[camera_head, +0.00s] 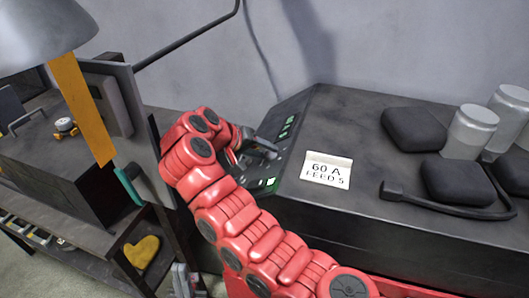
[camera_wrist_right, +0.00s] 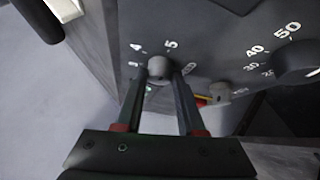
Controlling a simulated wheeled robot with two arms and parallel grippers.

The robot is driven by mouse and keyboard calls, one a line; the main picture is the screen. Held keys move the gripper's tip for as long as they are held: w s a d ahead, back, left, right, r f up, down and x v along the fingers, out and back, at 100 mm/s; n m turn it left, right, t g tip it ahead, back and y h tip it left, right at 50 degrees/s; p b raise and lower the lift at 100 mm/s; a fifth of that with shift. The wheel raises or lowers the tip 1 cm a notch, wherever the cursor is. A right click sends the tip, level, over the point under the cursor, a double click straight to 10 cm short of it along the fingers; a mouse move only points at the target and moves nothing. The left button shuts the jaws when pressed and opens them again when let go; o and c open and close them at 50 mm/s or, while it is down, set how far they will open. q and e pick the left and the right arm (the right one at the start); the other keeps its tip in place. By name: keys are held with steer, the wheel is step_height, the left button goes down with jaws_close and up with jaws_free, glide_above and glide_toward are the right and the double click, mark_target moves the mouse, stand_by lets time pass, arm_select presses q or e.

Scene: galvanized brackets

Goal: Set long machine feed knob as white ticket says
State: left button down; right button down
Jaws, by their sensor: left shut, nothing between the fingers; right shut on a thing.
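The white ticket (camera_head: 327,169) lies on top of the long dark machine (camera_head: 340,125) and reads "60 A" and "FEED 5". My right gripper (camera_head: 262,150) is at the machine's sloped control panel in the head view. In the right wrist view its fingers (camera_wrist_right: 160,82) are shut on a small grey round knob (camera_wrist_right: 159,68), with 3, 4 and 5 printed around it. The 5 is just above and right of the knob. I cannot tell where the knob's pointer stands. My left gripper (camera_head: 184,280) is low at the bottom left, shut and empty.
A larger dark dial (camera_wrist_right: 300,62) marked 20 to 50 is right of the held knob. A small grey part (camera_wrist_right: 218,92) sits between them. Black pads (camera_head: 414,129), grey canisters (camera_head: 470,132) and a black cable handle (camera_head: 445,203) are on the machine top.

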stand_by(0.4)
steer(key=c, duration=0.5)
jaws_free()
steer(key=shift+r, duration=0.1)
